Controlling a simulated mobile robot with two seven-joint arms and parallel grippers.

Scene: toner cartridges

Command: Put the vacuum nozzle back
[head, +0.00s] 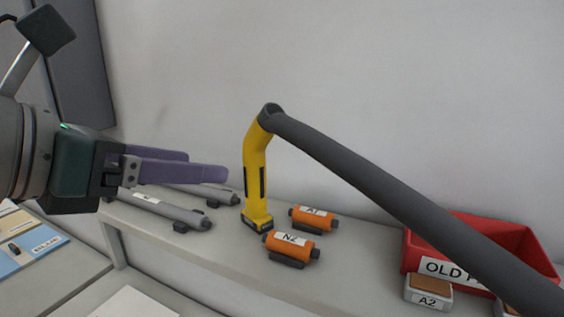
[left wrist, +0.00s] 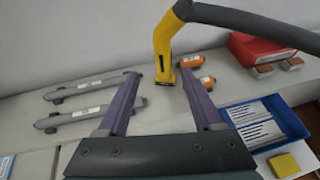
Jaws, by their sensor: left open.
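The yellow vacuum nozzle (head: 257,178) stands upright on the grey shelf, its grey hose (head: 380,185) running from its top down to the right. It also shows in the left wrist view (left wrist: 164,48), beyond and between my open fingers. My left gripper (head: 228,174) is open and empty, its purple fingers pointing at the nozzle from the left. In the head view the fingertips are close to the nozzle's body but apart from it. In the left wrist view my left gripper (left wrist: 160,75) has nothing between its fingers. My right gripper is not in view.
Orange cartridges labelled A1 (head: 314,219) and N2 (head: 291,247) lie right of the nozzle's foot. Long grey cartridges (head: 165,210) lie below my left gripper. A red bin (head: 480,238) and a grey block labelled A2 (head: 428,293) are at right. A blue tray (left wrist: 290,119) shows in the left wrist view.

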